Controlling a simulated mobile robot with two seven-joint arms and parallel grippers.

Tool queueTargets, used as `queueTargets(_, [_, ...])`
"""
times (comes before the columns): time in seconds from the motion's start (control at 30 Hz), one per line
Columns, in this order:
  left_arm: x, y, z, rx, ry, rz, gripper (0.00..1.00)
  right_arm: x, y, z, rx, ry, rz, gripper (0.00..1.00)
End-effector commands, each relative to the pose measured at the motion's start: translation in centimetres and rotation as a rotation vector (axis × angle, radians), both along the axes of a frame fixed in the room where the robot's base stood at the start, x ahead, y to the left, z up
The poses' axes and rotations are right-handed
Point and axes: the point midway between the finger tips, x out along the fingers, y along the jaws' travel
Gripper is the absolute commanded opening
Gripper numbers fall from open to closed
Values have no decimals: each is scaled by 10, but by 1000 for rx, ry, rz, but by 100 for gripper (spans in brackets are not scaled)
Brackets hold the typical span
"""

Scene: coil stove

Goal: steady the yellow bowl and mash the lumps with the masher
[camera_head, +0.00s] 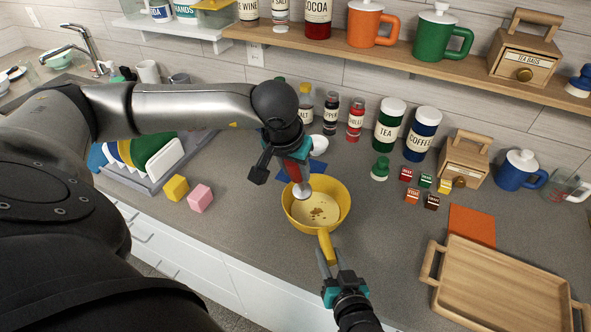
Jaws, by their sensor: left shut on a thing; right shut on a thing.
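The yellow bowl (341,194) stands on the grey counter, with its handle (326,247) pointing toward me. Brown lumps (317,213) lie on the pale bottom inside it. My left gripper (297,172) is above the bowl's far left rim and is shut on the masher (302,190). The masher's red handle is partly hidden by the gripper. Its pale head reaches inside the bowl near the far left wall, to the left of the lumps; I cannot tell whether it touches the bottom. My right gripper (328,265) is shut on the end of the bowl's handle.
A wooden tray (499,285) and an orange mat (471,225) lie to the right. A yellow cube (176,187), a pink cube (200,197) and a dish rack (150,182) are at the left. Jars, including green TEA (389,125), stand behind. Counter directly right of the bowl is clear.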

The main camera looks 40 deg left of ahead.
Motion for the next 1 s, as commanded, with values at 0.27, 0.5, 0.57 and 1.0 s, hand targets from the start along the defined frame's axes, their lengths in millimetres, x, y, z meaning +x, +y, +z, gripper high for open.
queueTargets(0.27, [0, 0, -17, 0, 1, 0, 0, 0, 0, -1, -1, 1, 0, 0])
queueTargets(0.5, [0, 0, -39, 0, 1, 1, 0, 0, 0, -1, -1, 1, 0, 0])
queueTargets(0.57, [0, 0, -44, -1, 1, 1, 0, 0, 0, -1, -1, 1, 0, 0])
queueTargets(1.0, [8, -8, -82, -4, -3, 0, 0, 0, 0, -1, -1, 1, 0, 0])
